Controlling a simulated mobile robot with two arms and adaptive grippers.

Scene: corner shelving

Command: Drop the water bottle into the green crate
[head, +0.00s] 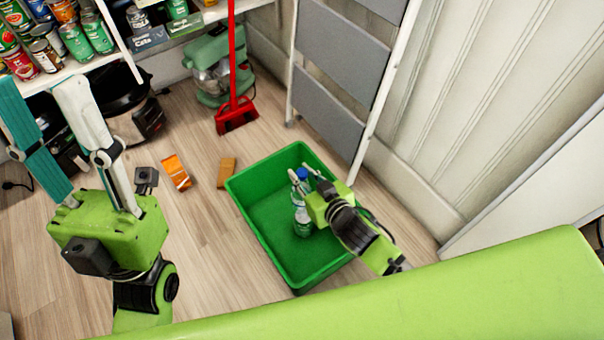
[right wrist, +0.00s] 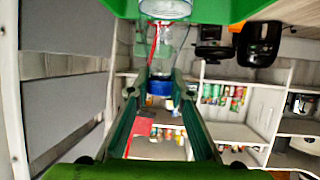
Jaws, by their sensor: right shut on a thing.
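The clear water bottle (head: 302,215) with a blue cap is upright, over or inside the green crate (head: 269,261). I cannot tell whether its base touches the crate floor. My right gripper (head: 306,174) is shut on the bottle's upper part near the cap. In the right wrist view the bottle (right wrist: 166,42) and its cap show between the fingers of my right gripper (right wrist: 158,90), with the green crate (right wrist: 225,10) along the top edge. My left gripper (head: 38,92) is open and empty at the left, its fingers spread.
An orange box (head: 176,172) and a small brown box (head: 227,172) lie on the floor left of the crate. A red broom (head: 236,115) and a green mixer (head: 208,75) stand behind. A grey step ladder (head: 330,112) stands beyond the crate. Shelves (head: 66,64) hold several cans.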

